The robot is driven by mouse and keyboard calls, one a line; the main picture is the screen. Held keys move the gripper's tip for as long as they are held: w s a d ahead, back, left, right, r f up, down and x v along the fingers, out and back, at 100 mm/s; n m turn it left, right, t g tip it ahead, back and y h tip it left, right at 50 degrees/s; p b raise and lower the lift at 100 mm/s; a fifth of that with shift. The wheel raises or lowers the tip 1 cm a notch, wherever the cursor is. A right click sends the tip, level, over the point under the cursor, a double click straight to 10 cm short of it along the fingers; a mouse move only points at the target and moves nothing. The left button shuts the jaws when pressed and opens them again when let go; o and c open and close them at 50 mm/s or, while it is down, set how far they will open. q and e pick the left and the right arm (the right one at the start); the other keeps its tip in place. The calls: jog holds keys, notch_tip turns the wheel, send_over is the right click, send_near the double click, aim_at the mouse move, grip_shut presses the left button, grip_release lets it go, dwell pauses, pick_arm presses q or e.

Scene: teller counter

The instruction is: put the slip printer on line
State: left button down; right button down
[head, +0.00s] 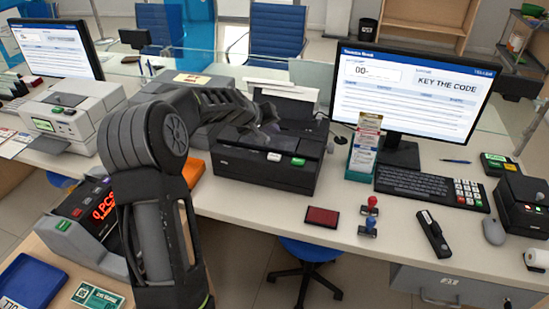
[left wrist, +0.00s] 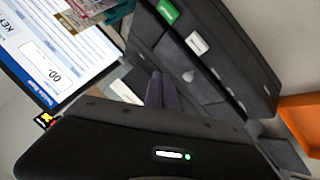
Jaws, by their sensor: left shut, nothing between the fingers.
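A black printer-like machine (head: 262,170), which I take as the slip printer, stands on the counter with a green button and a white button on its front. Its raised rear part (head: 300,115) has white paper behind it. The left wrist view shows its dark body (left wrist: 215,50) tilted, with the green button at the top. My left gripper (head: 268,117) is over the machine's top, shut and empty; its fingers (left wrist: 160,90) show in the wrist view. Whether they touch the machine is unclear. The monitor (head: 410,92) reads "KEY THE CODE" and "00-". My right gripper is out of view.
A keyboard (head: 430,187) with a keypad lies before the monitor. A leaflet stand (head: 364,150), red ink pad (head: 322,217), stamps (head: 369,215) and a black handheld device (head: 433,233) are on the counter. An orange tray (head: 193,171) and grey printer (head: 65,115) are to the left.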

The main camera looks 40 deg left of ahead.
pick_arm(q)
jog(key=b, duration=0.4)
send_over(273, 158)
notch_tip(273, 158, down, 6)
jog(key=shift+a+f, duration=0.1)
jog(key=shift+a, duration=0.05)
jog(key=shift+f+b, duration=0.65)
jog(key=shift+b, duration=0.05)
jog(key=shift+f, duration=0.1)
dwell(1.1)
jog(key=shift+f+b, duration=0.3)
jog(key=shift+b, duration=0.3)
jog(key=shift+f+b, duration=0.5)
jog(key=shift+b, duration=0.05)
dwell(0.5)
jog(key=shift+r, duration=0.15)
jog(key=shift+r+p, duration=0.55)
jog(key=shift+r, duration=0.2)
